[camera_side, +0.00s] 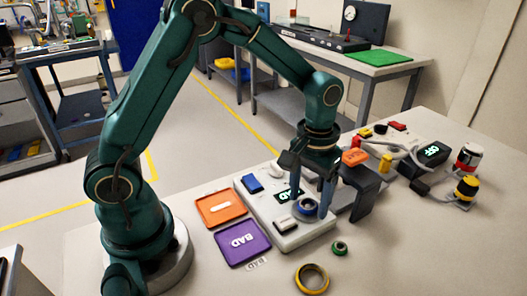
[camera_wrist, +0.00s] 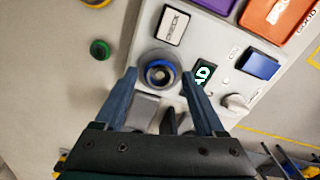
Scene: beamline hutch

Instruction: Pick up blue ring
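The blue ring (camera_side: 306,207) sits on a round dark mount on the white instrument box (camera_side: 262,212), near its right end. In the wrist view the ring (camera_wrist: 160,65) shows a dark centre with a pale spot. My gripper (camera_side: 317,203) points down at the ring. In the wrist view my gripper (camera_wrist: 159,77) is open, with one fingertip on each side of the ring and gaps visible between. I cannot tell whether the tips are level with the ring or a little above it.
A green ring (camera_side: 339,248) and a yellow ring (camera_side: 312,278) lie on the table in front. A purple tray (camera_side: 242,257) and an orange tray (camera_side: 235,213) lie left of the box. A dark bracket (camera_side: 366,190) with an orange block stands close right of my gripper.

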